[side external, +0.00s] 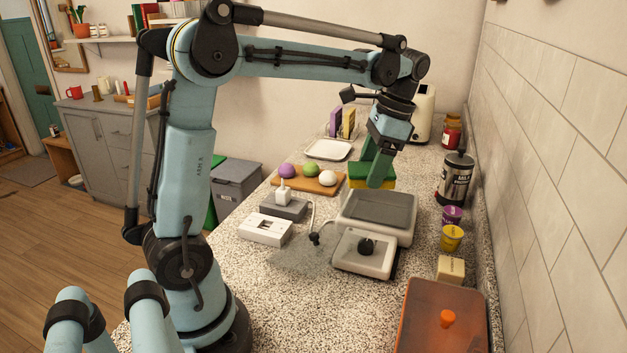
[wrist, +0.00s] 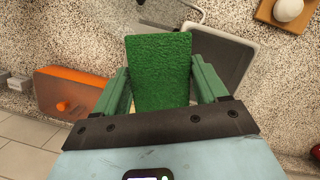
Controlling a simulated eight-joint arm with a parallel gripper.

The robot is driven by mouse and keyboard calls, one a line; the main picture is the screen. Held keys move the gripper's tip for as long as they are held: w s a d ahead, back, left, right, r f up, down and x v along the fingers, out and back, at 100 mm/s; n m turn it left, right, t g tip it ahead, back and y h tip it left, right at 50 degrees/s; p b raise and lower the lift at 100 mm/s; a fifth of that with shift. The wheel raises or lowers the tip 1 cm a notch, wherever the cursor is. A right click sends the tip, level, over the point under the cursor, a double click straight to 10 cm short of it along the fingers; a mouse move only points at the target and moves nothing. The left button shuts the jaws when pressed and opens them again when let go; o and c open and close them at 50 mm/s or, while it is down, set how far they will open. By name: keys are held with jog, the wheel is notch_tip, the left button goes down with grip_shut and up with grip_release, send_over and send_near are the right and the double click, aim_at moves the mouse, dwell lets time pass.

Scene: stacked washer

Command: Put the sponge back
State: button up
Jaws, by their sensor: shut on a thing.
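The sponge (side external: 357,183) has a green top and a yellow lower layer. My gripper (side external: 373,172) points down with its green fingers on either side of the sponge, shut on it. In the side external view they are beyond the grey-topped appliance (side external: 378,207); whether the sponge clears the counter is hard to tell. In the wrist view the sponge's green face (wrist: 158,72) fills the space between the fingers (wrist: 160,88), and its lower side is hidden.
A rack at the back holds upright purple and yellow slabs (side external: 348,122), behind a white tray (side external: 328,149). A wooden board (side external: 310,185) with round items lies left. An orange-lidded box (side external: 440,330) is in front.

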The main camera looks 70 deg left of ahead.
jog(key=s+d+f, duration=0.2)
jog(key=s+d, duration=0.1)
jog(key=s, duration=0.5)
jog(key=s+d+f+n, duration=0.1)
jog(key=s+d+f, duration=0.15)
jog(key=s, duration=0.45)
jog(key=s+d+f, duration=0.2)
jog(key=s+d, duration=0.1)
jog(key=s, duration=0.5)
jog(key=s+a+f, duration=0.1)
jog(key=a+f, duration=0.1)
jog(key=a, duration=0.1)
jog(key=s+a+f, duration=0.1)
jog(key=a+f, duration=0.1)
jog(key=a, duration=0.2)
jog(key=s+a+f, duration=0.2)
jog(key=a, duration=0.2)
jog(key=shift+f, duration=2.3)
jog(key=shift+f, duration=0.1)
jog(key=o, duration=1.1)
